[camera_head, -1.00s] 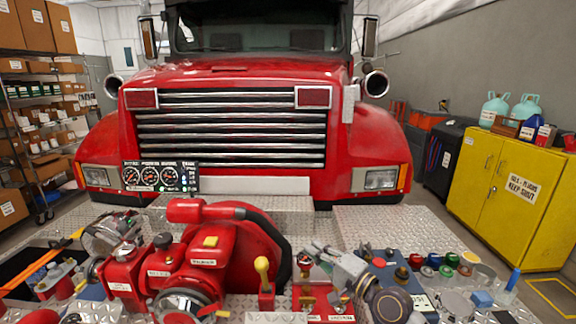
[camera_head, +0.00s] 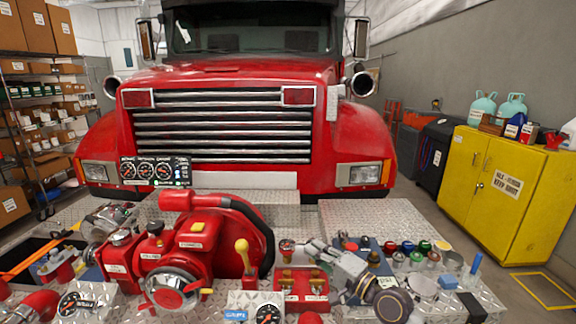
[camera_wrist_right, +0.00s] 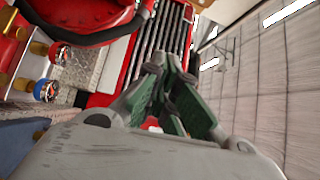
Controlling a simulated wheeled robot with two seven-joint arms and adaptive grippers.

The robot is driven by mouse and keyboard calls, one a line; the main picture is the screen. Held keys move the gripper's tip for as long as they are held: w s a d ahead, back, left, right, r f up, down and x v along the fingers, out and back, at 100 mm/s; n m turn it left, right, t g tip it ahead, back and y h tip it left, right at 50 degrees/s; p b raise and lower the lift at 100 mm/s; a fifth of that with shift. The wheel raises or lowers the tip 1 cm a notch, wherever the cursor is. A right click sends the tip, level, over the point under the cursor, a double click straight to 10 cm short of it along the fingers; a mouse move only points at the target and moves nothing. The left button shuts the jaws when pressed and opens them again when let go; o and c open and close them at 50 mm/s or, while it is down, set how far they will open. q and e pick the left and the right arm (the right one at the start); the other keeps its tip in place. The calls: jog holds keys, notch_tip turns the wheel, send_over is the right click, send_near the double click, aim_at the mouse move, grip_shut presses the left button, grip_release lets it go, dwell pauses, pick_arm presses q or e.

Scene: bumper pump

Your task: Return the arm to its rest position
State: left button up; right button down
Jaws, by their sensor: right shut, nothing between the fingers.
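My right gripper (camera_head: 314,247) is in the lower middle of the head view, above the diamond-plate bumper deck and beside the small red valve block (camera_head: 300,288). In the right wrist view its green-padded fingers (camera_wrist_right: 168,72) are shut with nothing held between them. My right arm comes in from the lower right of the head view. The red pump (camera_head: 190,248) with its yellow-knobbed lever (camera_head: 242,247) stands left of the gripper, apart from it. My left gripper is not in the head view.
A gauge panel (camera_head: 156,171) stands before the red truck (camera_head: 230,85). Several coloured caps (camera_head: 424,247) stand right of my arm. A yellow cabinet (camera_head: 500,200) is at the right, shelves (camera_head: 40,110) at the left. Bare deck plate (camera_head: 370,220) lies behind the gripper.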

jog(key=s+d+f+n+g+h, duration=0.2)
jog(key=s+f+n+g+h, duration=0.4)
jog(key=s+f, duration=0.75)
jog(key=s+d+f+n+g+h, duration=0.4)
jog(key=s+d+f+n+h, duration=0.15)
jog(key=s+d+f, duration=0.7)
jog(key=s+d+f+g+h+b, duration=0.1)
jog(key=s+f+b, duration=0.15)
jog(key=f, duration=1.65)
jog(key=s+d+f+b, duration=0.1)
jog(key=s+f+b, duration=0.15)
jog(key=f, duration=1.55)
pick_arm(q)
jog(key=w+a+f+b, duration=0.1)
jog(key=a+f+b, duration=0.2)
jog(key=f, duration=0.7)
jog(key=shift+b, duration=1)
pick_arm(e)
jog(key=s+d+f, duration=0.3)
jog(key=s+f, duration=0.7)
jog(key=f, duration=0.2)
jog(key=s+d+f+g, duration=0.1)
jog(key=s+d+f, duration=0.1)
jog(key=s+f, duration=0.9)
jog(key=shift+d+f, duration=0.4)
jog(key=shift+f, duration=0.25)
